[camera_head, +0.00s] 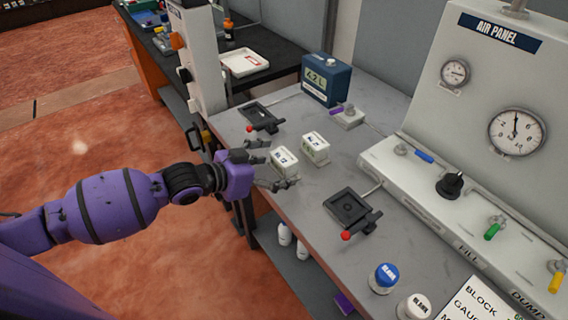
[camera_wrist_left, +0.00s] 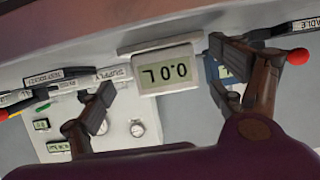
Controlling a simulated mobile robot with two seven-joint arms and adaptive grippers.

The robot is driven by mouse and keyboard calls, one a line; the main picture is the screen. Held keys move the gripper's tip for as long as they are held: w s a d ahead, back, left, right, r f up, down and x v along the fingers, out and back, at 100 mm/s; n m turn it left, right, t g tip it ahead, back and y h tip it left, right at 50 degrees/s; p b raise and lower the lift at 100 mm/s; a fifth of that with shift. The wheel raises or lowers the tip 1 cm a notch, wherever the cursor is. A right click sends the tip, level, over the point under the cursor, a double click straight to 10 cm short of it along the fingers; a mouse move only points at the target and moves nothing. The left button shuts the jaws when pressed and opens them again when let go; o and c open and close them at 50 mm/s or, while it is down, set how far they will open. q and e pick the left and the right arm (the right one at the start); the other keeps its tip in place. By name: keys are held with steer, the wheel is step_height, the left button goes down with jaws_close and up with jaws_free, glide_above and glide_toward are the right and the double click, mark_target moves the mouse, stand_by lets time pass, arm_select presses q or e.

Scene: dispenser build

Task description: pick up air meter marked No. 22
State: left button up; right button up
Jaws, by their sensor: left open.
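Two small white box-shaped meters stand side by side on the grey bench in the head view: a near one (camera_head: 284,161) and a far one (camera_head: 315,148). Each has a small dark marking on top, too small to read surely, so I cannot tell which is No. 22. My left gripper (camera_head: 272,168) is open at the near meter, a finger towards each side of it. My right gripper is out of view.
Black cradles with red knobs lie behind (camera_head: 263,117) and right (camera_head: 350,210) of the meters. A blue "4.2 L" meter (camera_head: 327,80) stands at the back. The air panel (camera_head: 455,200) lines the right side. Blue-capped (camera_head: 383,278) and white-capped (camera_head: 413,307) pots stand in front.

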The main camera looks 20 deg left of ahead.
arm_select(q)
steer(key=shift+c, duration=0.3)
steer(key=c, duration=1.7)
